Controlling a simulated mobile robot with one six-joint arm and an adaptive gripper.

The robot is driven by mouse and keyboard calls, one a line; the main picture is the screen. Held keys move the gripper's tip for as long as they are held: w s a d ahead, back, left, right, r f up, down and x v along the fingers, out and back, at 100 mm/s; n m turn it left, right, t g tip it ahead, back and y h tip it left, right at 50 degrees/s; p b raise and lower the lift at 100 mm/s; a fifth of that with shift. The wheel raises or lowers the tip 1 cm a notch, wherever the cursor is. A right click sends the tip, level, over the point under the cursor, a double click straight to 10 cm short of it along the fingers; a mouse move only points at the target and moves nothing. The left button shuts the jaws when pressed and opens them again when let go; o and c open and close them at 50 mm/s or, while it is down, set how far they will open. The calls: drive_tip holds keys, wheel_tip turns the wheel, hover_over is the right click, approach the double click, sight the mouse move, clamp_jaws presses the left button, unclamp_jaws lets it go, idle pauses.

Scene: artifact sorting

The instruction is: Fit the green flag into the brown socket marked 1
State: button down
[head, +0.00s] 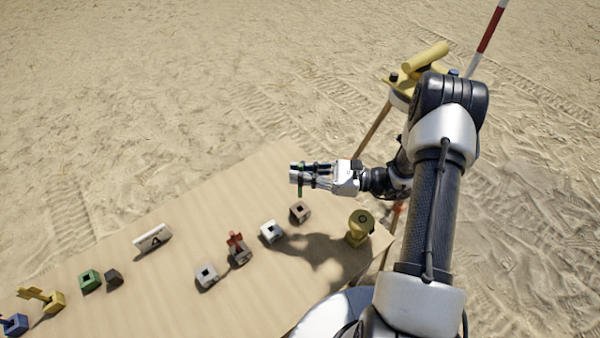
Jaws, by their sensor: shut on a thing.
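My gripper (297,179) is above the table, its fingers pointing left. It is shut on a thin green piece (299,189), which looks like the green flag seen nearly edge-on; the fingers hide most of it. A small brown socket (306,216) with a dark square hole sits on the table just below the gripper in the picture, apart from it. No number on it can be read from here. Another brownish-grey socket (241,257) farther left has a red flag (235,240) standing in it.
White sockets (268,238) (203,283) stand nearby. A yellow object (359,227) stands at the table's right corner. A white sign (152,238), green socket (90,287), dark block (114,278), yellow socket (55,303) and blue socket (14,326) lie left. The far table strip is clear.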

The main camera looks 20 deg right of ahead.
sight(301, 196)
drive_tip(key=shift+f+b, duration=2.1)
drive_tip(key=shift+f, duration=0.75)
drive_tip(key=shift+f+b, duration=1.9)
drive_tip(key=shift+f, duration=0.4)
drive_tip(key=c, duration=1.6)
unclamp_jaws()
drive_tip(key=v, duration=1.2)
drive_tip(key=shift+s, duration=0.1)
